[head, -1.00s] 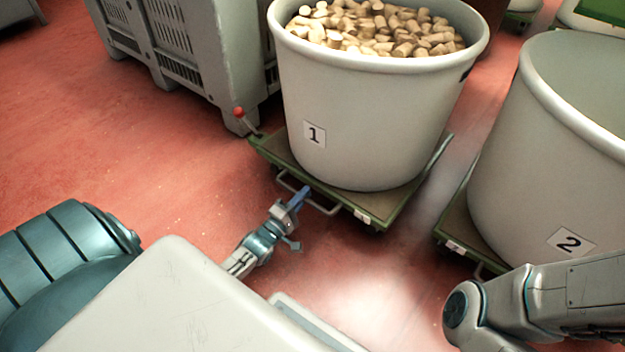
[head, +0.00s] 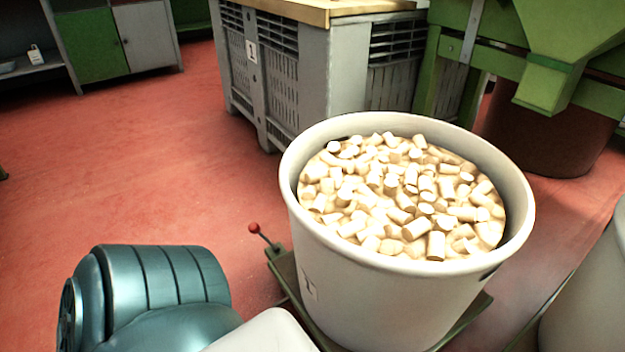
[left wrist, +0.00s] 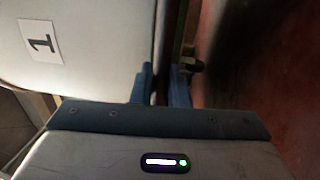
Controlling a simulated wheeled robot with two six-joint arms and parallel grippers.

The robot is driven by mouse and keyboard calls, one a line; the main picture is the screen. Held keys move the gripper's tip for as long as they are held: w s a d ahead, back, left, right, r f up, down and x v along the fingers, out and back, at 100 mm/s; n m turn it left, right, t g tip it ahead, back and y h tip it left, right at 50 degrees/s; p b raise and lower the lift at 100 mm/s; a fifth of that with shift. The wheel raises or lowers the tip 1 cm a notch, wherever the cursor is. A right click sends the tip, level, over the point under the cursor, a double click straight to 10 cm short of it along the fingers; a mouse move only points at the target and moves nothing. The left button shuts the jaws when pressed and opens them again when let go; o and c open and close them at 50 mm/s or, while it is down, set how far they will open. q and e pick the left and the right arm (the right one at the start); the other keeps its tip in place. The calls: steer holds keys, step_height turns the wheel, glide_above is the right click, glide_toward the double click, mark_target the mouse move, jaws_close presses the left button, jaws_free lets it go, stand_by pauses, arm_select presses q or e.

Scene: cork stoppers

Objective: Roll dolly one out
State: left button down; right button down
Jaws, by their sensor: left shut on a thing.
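Dolly one (head: 285,270) shows only as green deck edges under a big pale tub (head: 395,290) heaped with corks. The tub's label reads 1 and also shows in the left wrist view (left wrist: 40,42). A lever with a red knob (head: 254,228) stands at the dolly's left corner. In the left wrist view my left gripper (left wrist: 163,88) has its blue fingers closed on the dolly's handle, beside the tub; the handle is mostly hidden between them. The head view does not show this grip. My right gripper is in neither view.
A grey slatted crate (head: 300,80) with a wooden top stands behind the tub. A green hopper machine (head: 550,75) is at back right. A second pale tub (head: 590,300) is close on the right. Red floor (head: 150,150) lies clear to the left.

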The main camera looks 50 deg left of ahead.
arm_select(q)
steer(key=v, duration=0.3)
steer(key=shift+s+r, duration=0.25)
steer(key=shift+s, duration=0.05)
steer(key=shift+s, duration=0.1)
steer(key=c, duration=1.5)
jaws_free()
steer(key=shift+o, duration=0.2)
steer(key=p+v, duration=0.2)
steer(key=v, duration=0.7)
steer(key=shift+s+a, duration=0.1)
steer(key=shift+s, duration=0.2)
steer(key=shift+s+f, duration=0.15)
steer(key=shift+s, duration=0.4)
